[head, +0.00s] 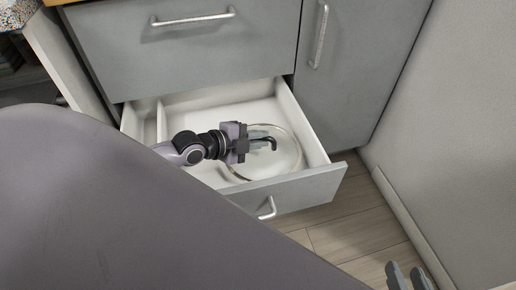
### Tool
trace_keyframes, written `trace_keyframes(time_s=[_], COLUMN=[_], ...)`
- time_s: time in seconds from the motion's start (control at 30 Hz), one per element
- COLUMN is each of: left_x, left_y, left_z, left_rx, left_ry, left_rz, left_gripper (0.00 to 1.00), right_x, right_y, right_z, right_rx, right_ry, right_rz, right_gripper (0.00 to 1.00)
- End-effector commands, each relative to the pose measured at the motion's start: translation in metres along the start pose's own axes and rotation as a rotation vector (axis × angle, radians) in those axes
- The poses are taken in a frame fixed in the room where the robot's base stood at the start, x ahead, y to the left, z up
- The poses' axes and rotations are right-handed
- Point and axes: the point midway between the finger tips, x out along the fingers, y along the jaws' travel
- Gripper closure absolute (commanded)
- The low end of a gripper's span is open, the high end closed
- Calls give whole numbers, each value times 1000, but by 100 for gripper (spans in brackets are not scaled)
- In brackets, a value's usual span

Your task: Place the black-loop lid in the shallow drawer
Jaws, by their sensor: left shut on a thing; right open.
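The shallow drawer (308,189) is pulled out below a closed drawer, with its white inside showing. The black-loop lid (283,160), clear with a thin pale rim, is within the drawer's outline, in the wider section right of a divider. My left gripper (262,143) is over the lid, shut on its black loop. I cannot tell whether the lid touches the drawer bottom. Part of the lid is hidden behind the gripper. My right gripper (408,276) is open and empty at the bottom right edge, over the floor, only partly in view.
A closed grey drawer (190,50) with a bar handle is above the open one. A closed cabinet door (345,70) stands to its right. A grey wall (460,130) bounds the right side. Wood floor (350,235) is clear in front. My own arm covers the lower left.

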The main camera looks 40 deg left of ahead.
Motion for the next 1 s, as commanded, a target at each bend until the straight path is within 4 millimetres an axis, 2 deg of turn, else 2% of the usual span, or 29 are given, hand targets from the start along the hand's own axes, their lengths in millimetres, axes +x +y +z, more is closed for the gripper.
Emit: trace_keyframes(time_s=[0.17,0.57,0.6,0.67,1.0], left_x=[12,14,14,14,13], left_y=[24,28,29,29,27], left_z=[12,14,14,14,13], left_rx=[-1,2,1,0,0], left_ry=[0,1,-1,-1,-1], left_rz=[-3,-5,0,0,1], left_gripper=[100,100,78,59,59], right_x=[10,11,11,11,10], right_y=[-7,-10,-10,-10,-10], right_z=[3,3,2,1,0], right_rx=[47,63,64,64,61], right_ry=[20,23,24,24,24], right_rz=[-45,-59,-61,-61,-59], right_gripper=[57,57,57,57,57])
